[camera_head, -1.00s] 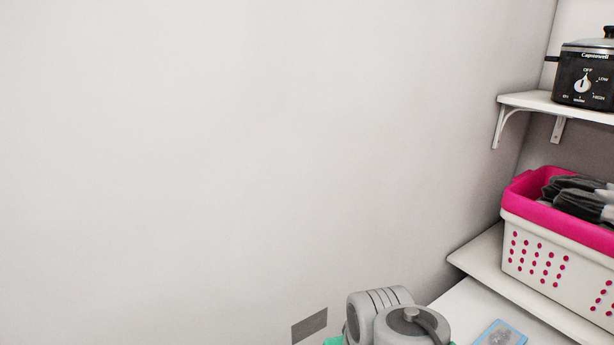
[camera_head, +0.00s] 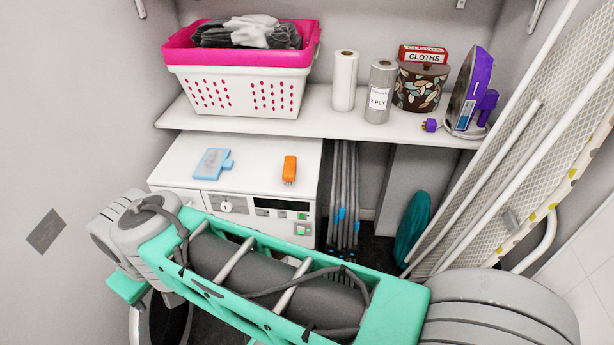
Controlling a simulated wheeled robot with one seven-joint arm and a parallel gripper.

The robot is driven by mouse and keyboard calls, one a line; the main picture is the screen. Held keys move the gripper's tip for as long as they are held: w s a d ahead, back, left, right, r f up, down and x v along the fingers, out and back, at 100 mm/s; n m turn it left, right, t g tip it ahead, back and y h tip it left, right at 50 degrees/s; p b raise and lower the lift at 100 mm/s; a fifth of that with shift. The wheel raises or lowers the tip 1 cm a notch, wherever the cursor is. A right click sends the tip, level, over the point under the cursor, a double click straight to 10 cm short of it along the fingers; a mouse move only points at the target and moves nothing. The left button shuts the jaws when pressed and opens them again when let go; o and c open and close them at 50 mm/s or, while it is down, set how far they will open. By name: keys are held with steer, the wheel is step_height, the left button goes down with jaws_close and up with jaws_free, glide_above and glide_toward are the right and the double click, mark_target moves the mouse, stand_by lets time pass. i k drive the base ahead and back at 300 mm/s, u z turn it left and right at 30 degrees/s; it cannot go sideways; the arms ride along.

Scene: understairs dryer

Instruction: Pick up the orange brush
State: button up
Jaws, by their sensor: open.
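The orange brush (camera_head: 290,168) lies on the white top of the dryer (camera_head: 262,152), right of the middle and near the front edge above the control panel. It is small, with its short end towards me, and nothing covers it. My arm stretches across the foreground, below and in front of the dryer, apart from the brush. My gripper is not visible in this view.
The shelf (camera_head: 325,122) above holds a pink-and-white basket (camera_head: 237,92), two rolls, a patterned container and a purple iron (camera_head: 468,92). An ironing board (camera_head: 530,150) leans at right.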

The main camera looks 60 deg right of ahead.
mark_target(289, 175)
steer(key=k, duration=0.15)
steer(key=u, duration=1)
steer(key=i, duration=0.95)
steer(key=z, duration=3.35)
steer(key=i, duration=0.5)
steer(key=z, duration=0.15)
